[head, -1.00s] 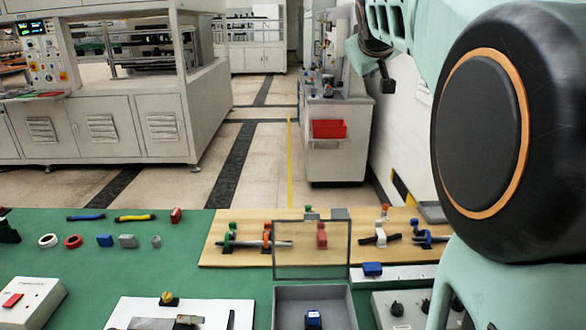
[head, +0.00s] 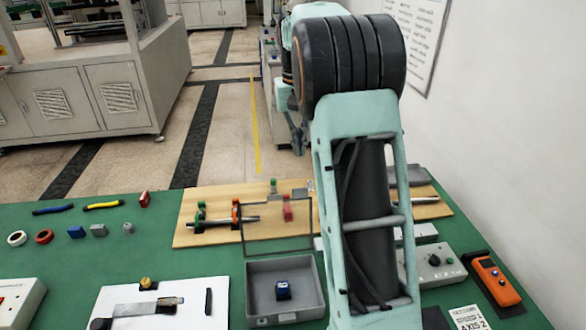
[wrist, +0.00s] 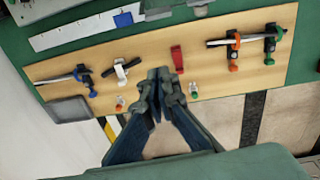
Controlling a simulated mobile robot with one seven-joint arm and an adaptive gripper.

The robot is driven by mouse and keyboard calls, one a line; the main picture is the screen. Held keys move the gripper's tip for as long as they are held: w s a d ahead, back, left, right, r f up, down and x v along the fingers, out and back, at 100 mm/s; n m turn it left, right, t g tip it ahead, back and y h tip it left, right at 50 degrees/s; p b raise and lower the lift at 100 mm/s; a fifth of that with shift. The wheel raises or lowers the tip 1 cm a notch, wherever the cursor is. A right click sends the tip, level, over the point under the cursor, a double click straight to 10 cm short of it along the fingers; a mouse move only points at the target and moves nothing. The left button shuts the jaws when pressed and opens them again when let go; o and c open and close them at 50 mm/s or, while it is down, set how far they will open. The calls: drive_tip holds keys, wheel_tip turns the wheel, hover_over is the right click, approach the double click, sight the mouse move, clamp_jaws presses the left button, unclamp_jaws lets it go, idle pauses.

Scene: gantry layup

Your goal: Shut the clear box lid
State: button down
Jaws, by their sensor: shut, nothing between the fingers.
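The clear lid (head: 262,232) stands upright at the back edge of the open grey box (head: 316,306) in the head view, so the box is open. A small blue block (head: 283,290) lies inside the box. My gripper (wrist: 159,88) is shut and empty in the wrist view, above the far side of the wooden board. In the head view my arm hides the area right of the lid, and the gripper is mostly hidden behind it. The gripper is apart from the lid.
A white board (head: 110,298) with tools lies left of the box. A grey knob box (head: 437,264) and an orange device (head: 490,275) stand at right.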

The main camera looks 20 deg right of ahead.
drive_tip(key=s+a+f+p, duration=0.1)
drive_tip(key=s+f, duration=0.3)
drive_tip(key=f, duration=0.3)
drive_tip(key=shift+a+f+y+p, duration=0.2)
drive_tip(key=shift+a+y+p, duration=0.15)
drive_tip(key=shift+a+y, duration=0.05)
drive_tip(key=shift+s, duration=0.15)
idle(0.5)
